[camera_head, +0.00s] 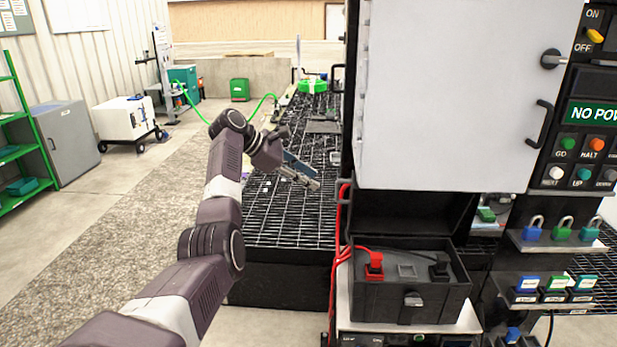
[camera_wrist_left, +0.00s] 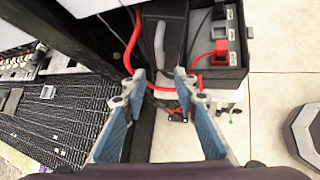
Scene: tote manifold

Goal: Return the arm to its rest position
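My left arm (camera_head: 212,210) reaches forward from the lower left in the head view. Its left gripper (camera_head: 312,183) hangs above the black wire-grid bench, left of the tall cabinet. In the left wrist view the two blue-padded fingers of this gripper (camera_wrist_left: 159,76) stand apart with nothing held between them. A red cable (camera_wrist_left: 163,87) passes behind the fingertips in that view; I cannot tell how far off it is. My right arm and right gripper do not show.
The grid bench (camera_head: 285,222) lies under the left gripper. The white-doored cabinet (camera_head: 455,95) rises close to its right. An open black case (camera_head: 385,305) with red and black plugs sits below the cabinet. Floor (camera_head: 70,225) is clear at the left.

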